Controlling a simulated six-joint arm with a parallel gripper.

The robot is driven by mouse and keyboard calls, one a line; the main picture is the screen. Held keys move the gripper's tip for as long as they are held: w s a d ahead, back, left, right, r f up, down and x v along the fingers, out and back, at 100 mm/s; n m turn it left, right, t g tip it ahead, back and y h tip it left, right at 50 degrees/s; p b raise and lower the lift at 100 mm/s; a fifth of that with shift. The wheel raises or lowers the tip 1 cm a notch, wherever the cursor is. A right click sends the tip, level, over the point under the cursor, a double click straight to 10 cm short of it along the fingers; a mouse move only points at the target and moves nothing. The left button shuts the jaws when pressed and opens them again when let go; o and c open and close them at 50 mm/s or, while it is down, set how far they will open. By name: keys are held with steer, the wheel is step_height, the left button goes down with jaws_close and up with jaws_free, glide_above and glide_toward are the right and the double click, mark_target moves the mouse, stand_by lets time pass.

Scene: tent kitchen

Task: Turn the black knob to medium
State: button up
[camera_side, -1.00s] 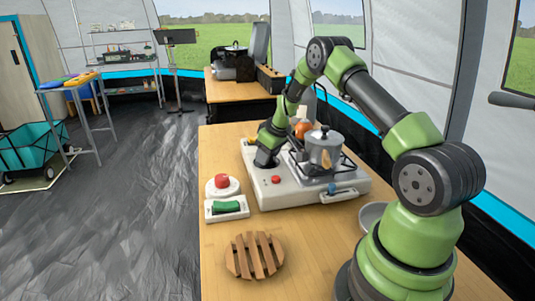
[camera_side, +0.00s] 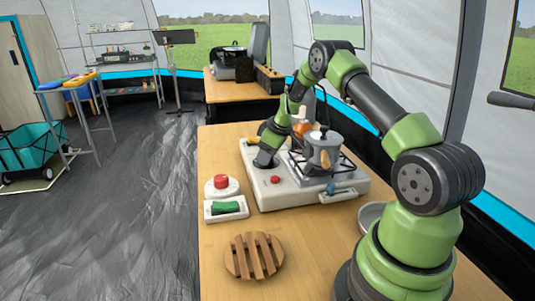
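The stove unit (camera_side: 300,198) is a pale box on the wooden table, with a silver moka pot (camera_side: 321,152) on its burner grate. My gripper (camera_side: 264,164) points down at the left part of the stove's top, behind the red button. The black knob cannot be made out; the dark gripper covers that spot. Whether the fingers are open or closed on anything is too small and hidden to tell. A small red button (camera_side: 275,180) and a blue knob on a slider (camera_side: 331,188) show on the stove's front side.
A red push button on a white base (camera_side: 221,184) and a green rocker switch (camera_side: 226,208) stand left of the stove. A slatted wooden trivet (camera_side: 254,256) lies in front. A grey plate (camera_side: 371,215) sits near my base.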

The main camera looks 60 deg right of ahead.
steer(key=o, duration=0.4)
steer(key=v, duration=1)
